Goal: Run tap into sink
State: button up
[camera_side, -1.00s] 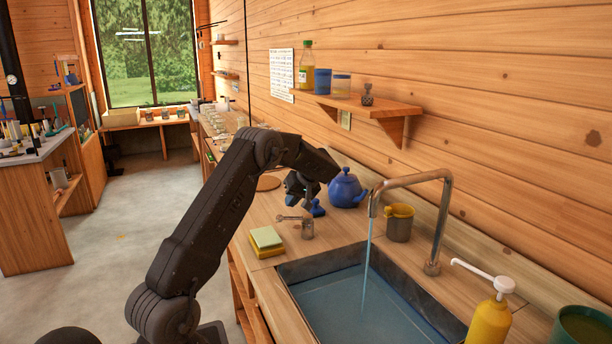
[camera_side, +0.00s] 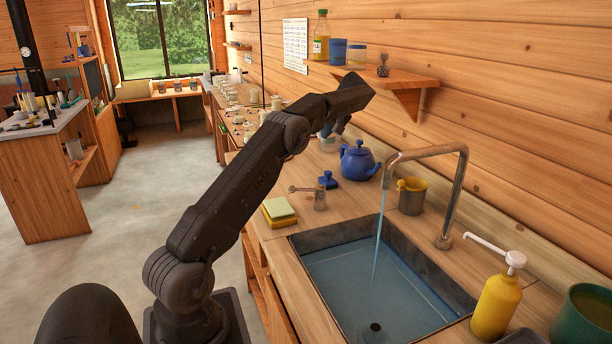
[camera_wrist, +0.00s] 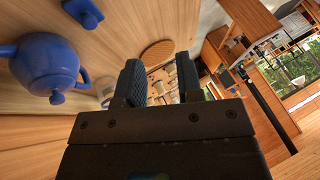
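The metal tap (camera_side: 447,195) arches over the sink (camera_side: 345,285) at the counter's right side. A thin stream of water (camera_side: 379,245) falls from its spout into the basin, where bluish water and a dark drain show. A small metal fitting with a side lever (camera_side: 318,197) stands on the counter at the sink's far left corner. My gripper (camera_side: 338,128) is raised above the counter, beyond this fitting and apart from it, partly hidden by my arm. In the wrist view my gripper (camera_wrist: 160,72) has its two fingers apart with nothing between them.
A blue teapot (camera_side: 358,160) and small blue object (camera_side: 327,179) stand beyond the fitting. Yellow-green sponges (camera_side: 278,212) lie left of it. A shelf (camera_side: 385,76) juts from the wall.

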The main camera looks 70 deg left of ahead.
jog(key=shift+o, duration=0.3)
notch_tip(320, 180, up, 3)
jog(key=shift+f, duration=0.1)
jog(key=w+a+r+m+t+y, duration=0.1)
jog(key=a+r+t+y, duration=0.1)
jog(key=a+r+y, duration=0.45)
jog(key=w+a+r+m+t+y, duration=0.1)
jog(key=w+a+r+t+y, duration=0.2)
jog(key=r, duration=0.6)
jog(key=w+d+r+m+t, duration=0.4)
jog(key=w+r+m+t, duration=0.2)
jog(key=m+t, duration=0.5)
jog(key=m+g+h, duration=0.8)
jog(key=g+h, duration=0.3)
jog(key=h, duration=0.2)
send_over(301, 189)
jog(key=s+d, duration=0.1)
jog(key=d, duration=0.2)
notch_tip(301, 189, down, 21)
jog(key=a+f, duration=0.1)
jog(key=f, duration=0.5)
jog(key=a+f, duration=0.1)
jog(key=f, duration=0.5)
jog(key=w+a+f, duration=0.1)
jog(key=f, duration=0.5)
jog(key=shift+f, duration=0.35)
jog(key=shift+c, duration=0.5)
